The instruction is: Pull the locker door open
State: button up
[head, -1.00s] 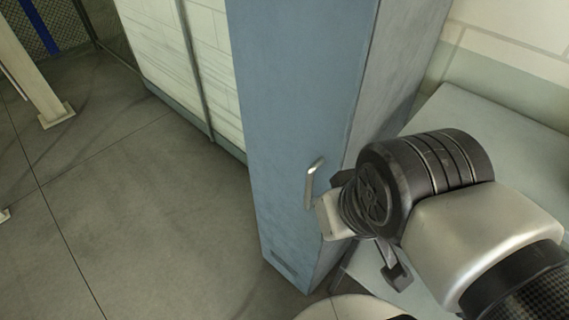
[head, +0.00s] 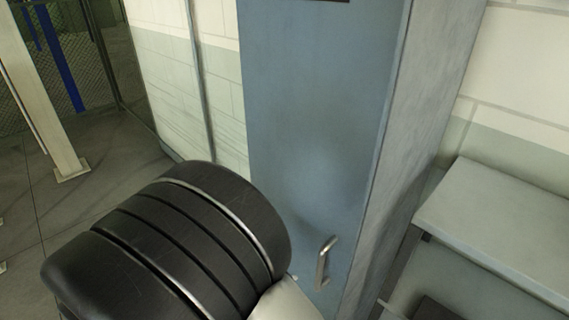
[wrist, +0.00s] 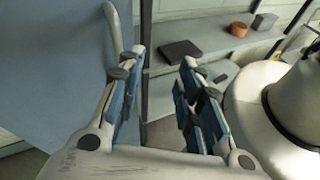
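The blue locker door (head: 300,120) stands upright in the head view and looks flush with the locker's grey side (head: 425,130). Its metal bar handle (head: 325,262) is low on the door, near the right edge. In the wrist view the door (wrist: 50,70) fills the left side, with the handle (wrist: 112,25) at the top. My gripper (wrist: 162,58) is open and empty there. Its left finger is close to the handle, which is outside the gap between the fingers; I cannot tell if they touch. In the head view my arm hides the door's lower left, and the gripper is not visible.
A grey bench (head: 500,215) stands right of the locker. Open floor (head: 100,215) lies to the left, with a pale post (head: 45,110).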

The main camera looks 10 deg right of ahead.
aim_at(319, 263)
jog(key=w+a+f+n+t+h, duration=0.1)
jog(key=a+f+n+t+h, duration=0.15)
jog(key=a+n+t, duration=0.3)
jog(key=shift+m, duration=0.35)
jog(key=b+x, duration=0.1)
jog(key=x, duration=0.4)
jog(key=b+x, duration=0.1)
jog(key=x, duration=0.5)
jog(key=b+x, duration=0.1)
jog(key=x, duration=0.5)
jog(key=shift+w+a+f+b, duration=0.1)
jog(key=shift+w+f+b, duration=0.1)
jog(key=shift+f+b, duration=0.15)
jog(key=shift+c, duration=0.2)
grip_shut()
